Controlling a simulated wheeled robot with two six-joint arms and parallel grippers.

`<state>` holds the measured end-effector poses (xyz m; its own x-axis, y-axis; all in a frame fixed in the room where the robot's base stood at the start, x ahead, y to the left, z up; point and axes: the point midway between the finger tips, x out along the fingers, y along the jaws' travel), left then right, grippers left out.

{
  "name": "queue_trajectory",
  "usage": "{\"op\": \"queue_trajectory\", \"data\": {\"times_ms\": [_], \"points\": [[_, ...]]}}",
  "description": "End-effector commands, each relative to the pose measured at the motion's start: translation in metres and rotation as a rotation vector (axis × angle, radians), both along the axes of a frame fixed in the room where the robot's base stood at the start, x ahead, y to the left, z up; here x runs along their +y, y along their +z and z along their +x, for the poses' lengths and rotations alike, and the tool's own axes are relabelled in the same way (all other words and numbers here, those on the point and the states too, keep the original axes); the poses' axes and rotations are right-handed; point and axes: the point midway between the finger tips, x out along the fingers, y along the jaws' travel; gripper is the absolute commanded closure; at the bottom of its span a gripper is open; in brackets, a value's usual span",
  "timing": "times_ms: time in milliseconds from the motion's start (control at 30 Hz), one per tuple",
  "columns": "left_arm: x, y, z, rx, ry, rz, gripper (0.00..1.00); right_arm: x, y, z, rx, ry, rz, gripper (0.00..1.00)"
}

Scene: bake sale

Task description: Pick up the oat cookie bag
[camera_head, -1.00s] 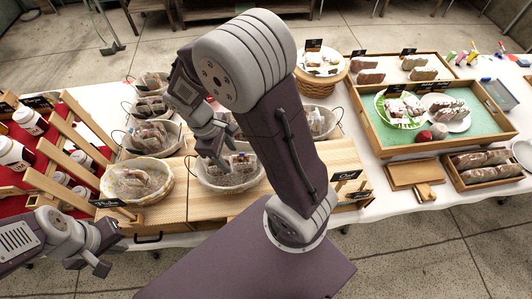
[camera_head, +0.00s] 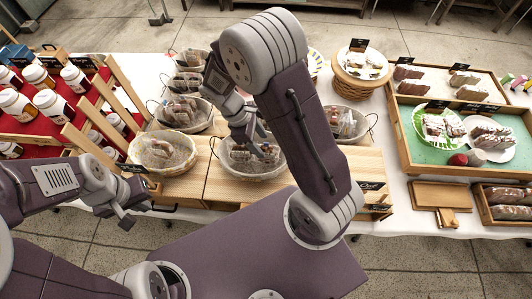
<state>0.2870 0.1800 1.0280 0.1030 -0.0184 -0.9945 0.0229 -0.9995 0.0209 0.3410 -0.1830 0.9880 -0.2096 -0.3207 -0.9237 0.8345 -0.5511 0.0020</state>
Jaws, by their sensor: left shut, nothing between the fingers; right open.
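A round wicker basket (camera_head: 249,173) at the centre front of the wooden stand holds clear bags of cookies (camera_head: 268,153). I cannot read a label on them, so I cannot tell for sure that they are oat. My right gripper (camera_head: 251,136) is open just above these bags, fingers pointing down. I cannot tell whether the fingertips touch a bag, and my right arm hides part of the stand. My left gripper (camera_head: 130,211) is shut and empty, in front of the table's edge at the left.
Another basket of bags (camera_head: 161,168) stands to the left, with more baskets (camera_head: 184,130) behind. A rack of jars (camera_head: 60,92) is at far left. A basket (camera_head: 362,122) stands right of my arm. A green-lined tray (camera_head: 413,156) and a wooden board (camera_head: 420,194) lie further right.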

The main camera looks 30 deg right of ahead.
Motion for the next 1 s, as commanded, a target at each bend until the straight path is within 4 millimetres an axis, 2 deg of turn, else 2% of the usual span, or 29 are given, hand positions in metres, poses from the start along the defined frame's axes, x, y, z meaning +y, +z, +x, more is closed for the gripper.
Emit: {"op": "queue_trajectory", "data": {"times_ms": [233,500,533,600,700,1000], "points": [[0.000,0.003,0.000,0.000,0.000,0.000,1.00,-0.013,-0.039,-0.011,0.005,-0.002,-0.002,0.44],[0.000,0.002,0.000,0.000,0.000,0.000,1.00,-0.014,-0.046,-0.012,0.002,-0.001,0.001,0.44],[0.000,0.002,0.000,0.000,0.000,0.000,1.00,-0.014,-0.046,-0.012,0.002,-0.001,0.000,0.46],[0.000,0.002,0.000,0.000,0.000,0.000,1.00,-0.014,-0.046,-0.012,0.002,-0.001,0.000,0.66],[0.000,0.002,0.000,0.000,0.000,0.000,1.00,-0.014,-0.046,-0.012,0.002,-0.001,0.000,0.89],[0.000,0.003,0.000,0.000,0.000,0.000,1.00,-0.014,-0.045,-0.012,0.000,-0.001,0.000,0.89]]}}
